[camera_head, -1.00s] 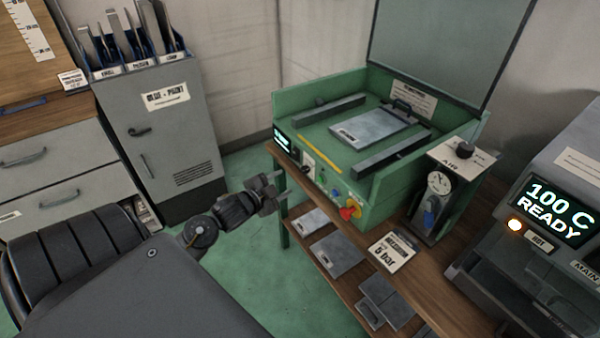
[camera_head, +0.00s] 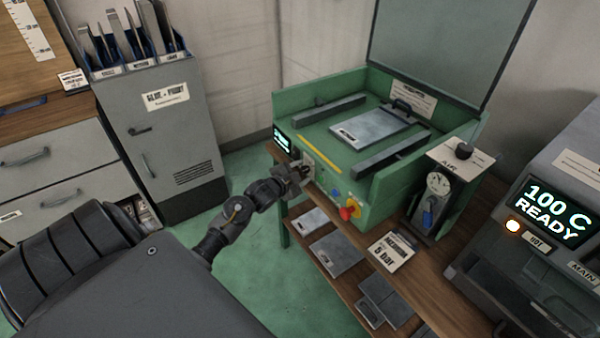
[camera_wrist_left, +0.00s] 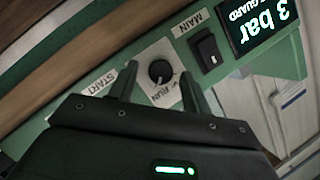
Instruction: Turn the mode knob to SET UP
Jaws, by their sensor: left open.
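The mode knob (camera_wrist_left: 160,71) is a round black knob on a pale plate on the front of the green machine (camera_head: 375,190). In the left wrist view the plate appears upside down, with RUN legible below the knob; I cannot read SET UP. A light mark on the knob seems to face the RUN side. My left gripper (camera_head: 303,172) is at the machine's front panel. In the left wrist view its open fingers (camera_wrist_left: 158,78) appear on either side of the knob, with gaps showing. Contact cannot be told. In the head view the gripper hides the knob. My right gripper is not in view.
Beside the knob are a black MAIN rocker switch (camera_wrist_left: 207,52) and a lit display (camera_wrist_left: 262,22) reading 3 bar. A START label is on the other side. A red knob on yellow (camera_head: 349,210) and an air regulator (camera_head: 436,200) stand further right. A wooden shelf edge runs below.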

